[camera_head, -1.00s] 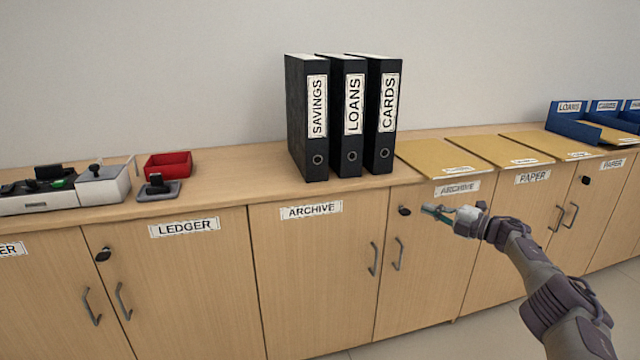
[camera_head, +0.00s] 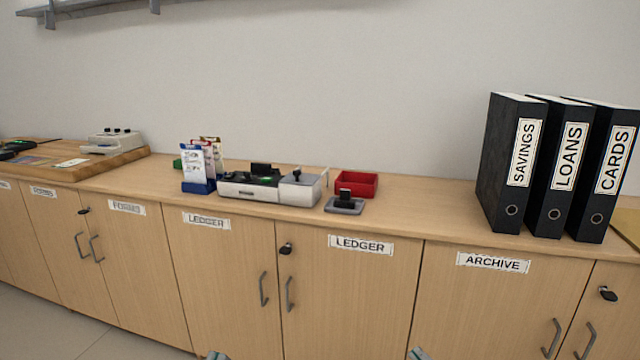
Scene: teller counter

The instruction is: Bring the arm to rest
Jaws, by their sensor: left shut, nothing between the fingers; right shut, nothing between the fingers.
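My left gripper (camera_head: 217,355) shows only as a small grey-green tip at the bottom edge of the head view, in front of the cabinet doors. My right gripper (camera_head: 417,353) shows the same way, farther right along the bottom edge. Both are shut, with nothing seen held. Both are apart from each other and below the things on the counter. The rest of both arms is out of view.
The wooden counter (camera_head: 430,205) runs across the view. Three black binders (camera_head: 514,160) stand at its right. A red tray (camera_head: 356,184), a white device (camera_head: 300,188) and a leaflet holder (camera_head: 197,185) stand mid-counter. A wall shelf (camera_head: 90,9) hangs upper left.

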